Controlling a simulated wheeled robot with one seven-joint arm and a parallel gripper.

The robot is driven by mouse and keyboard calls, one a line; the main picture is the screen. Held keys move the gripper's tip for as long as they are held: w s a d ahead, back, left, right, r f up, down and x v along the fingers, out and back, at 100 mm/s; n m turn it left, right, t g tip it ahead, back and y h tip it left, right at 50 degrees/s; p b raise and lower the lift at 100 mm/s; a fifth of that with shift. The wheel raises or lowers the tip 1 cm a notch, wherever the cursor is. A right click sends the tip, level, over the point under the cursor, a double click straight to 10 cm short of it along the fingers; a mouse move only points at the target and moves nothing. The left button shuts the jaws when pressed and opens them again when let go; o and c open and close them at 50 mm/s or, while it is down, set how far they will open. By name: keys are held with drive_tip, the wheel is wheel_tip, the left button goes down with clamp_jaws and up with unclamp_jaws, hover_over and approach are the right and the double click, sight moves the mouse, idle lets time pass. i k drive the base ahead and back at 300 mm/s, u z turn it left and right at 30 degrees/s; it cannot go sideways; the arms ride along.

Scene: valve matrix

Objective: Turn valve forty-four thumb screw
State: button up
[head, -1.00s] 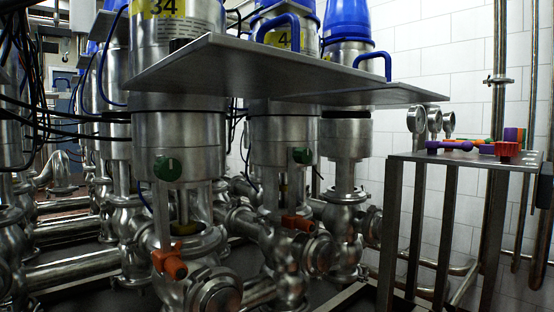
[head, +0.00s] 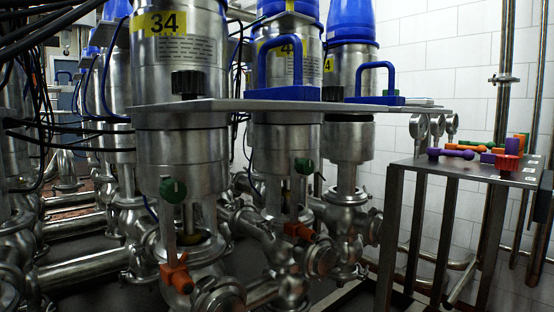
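Valve 34 (head: 180,50) is the large steel valve at left, with a yellow "34" label and a black thumb screw (head: 187,85) above the steel plate (head: 225,104). Behind it to the right is a second valve (head: 287,130) whose yellow label (head: 284,46) shows a "4"; the rest of its number is not readable. A black knob (head: 333,93) shows low behind the blue handle (head: 290,72), on the plate. I cannot tell which valve it belongs to. I cannot make out my gripper in the head view.
A third valve (head: 352,68) stands farther back, with another blue handle (head: 376,80) before it. Pipes and orange-handled fittings fill the space below. A dark shape (head: 545,195) touches the right edge.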

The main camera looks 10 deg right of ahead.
sight(305, 166)
drive_tip(key=u, duration=1.35)
drive_tip(key=k, duration=0.75)
drive_tip(key=z, duration=0.95)
